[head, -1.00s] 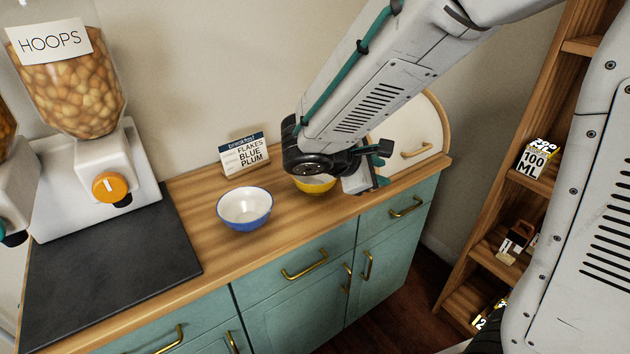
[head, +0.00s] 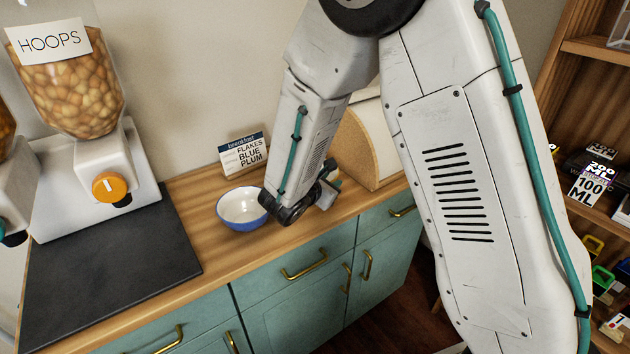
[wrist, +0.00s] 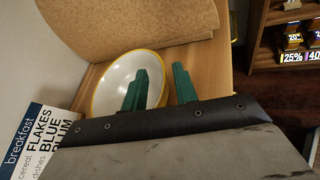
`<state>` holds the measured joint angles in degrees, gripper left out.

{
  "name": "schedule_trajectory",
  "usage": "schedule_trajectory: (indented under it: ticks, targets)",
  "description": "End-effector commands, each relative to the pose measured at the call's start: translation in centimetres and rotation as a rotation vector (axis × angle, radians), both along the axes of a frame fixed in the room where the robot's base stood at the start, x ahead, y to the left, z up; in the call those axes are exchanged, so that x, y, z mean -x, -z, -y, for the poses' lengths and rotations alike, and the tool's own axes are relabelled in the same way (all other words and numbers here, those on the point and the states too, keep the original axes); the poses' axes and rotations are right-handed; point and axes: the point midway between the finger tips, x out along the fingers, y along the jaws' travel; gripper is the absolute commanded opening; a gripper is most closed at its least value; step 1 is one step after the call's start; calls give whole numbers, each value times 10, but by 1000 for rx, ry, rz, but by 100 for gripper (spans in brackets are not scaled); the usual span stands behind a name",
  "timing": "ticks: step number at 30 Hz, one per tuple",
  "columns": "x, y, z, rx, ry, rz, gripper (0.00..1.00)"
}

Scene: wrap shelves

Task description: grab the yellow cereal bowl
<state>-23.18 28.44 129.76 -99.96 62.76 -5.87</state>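The yellow cereal bowl (wrist: 110,86), white inside with a yellow rim, sits on the wooden counter in the wrist view. In the head view it is almost wholly hidden behind my arm and gripper (head: 326,190). In the wrist view my gripper (wrist: 164,86) has its two green fingers apart. One finger shows over the bowl's white inside, the other beyond its right rim. The rim lies between them in the picture. I cannot tell whether either finger touches it.
A blue bowl (head: 242,208) stands just left of my gripper. The breakfast card (head: 244,154) reads "FLAKES BLUE PLUM". A rounded wooden bin (head: 362,150) stands right behind. The hoops dispenser (head: 75,85) is at left, and shelves (head: 585,110) are at right.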

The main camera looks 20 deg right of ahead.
Motion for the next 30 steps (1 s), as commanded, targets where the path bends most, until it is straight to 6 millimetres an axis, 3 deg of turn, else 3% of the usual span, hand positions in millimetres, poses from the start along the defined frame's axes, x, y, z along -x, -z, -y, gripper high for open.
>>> schedule_trajectory:
  ticks: [10, 13, 14, 26, 30]
  targets:
    - [-7, 4, 7, 0, 0, 0, 29]
    - [-7, 4, 7, 0, 0, 0, 4]
    - [-7, 4, 7, 0, 0, 0, 0]
    - [-6, 3, 6, -1, -1, 0, 0]
    - [-7, -6, 6, -1, -2, 3, 0]
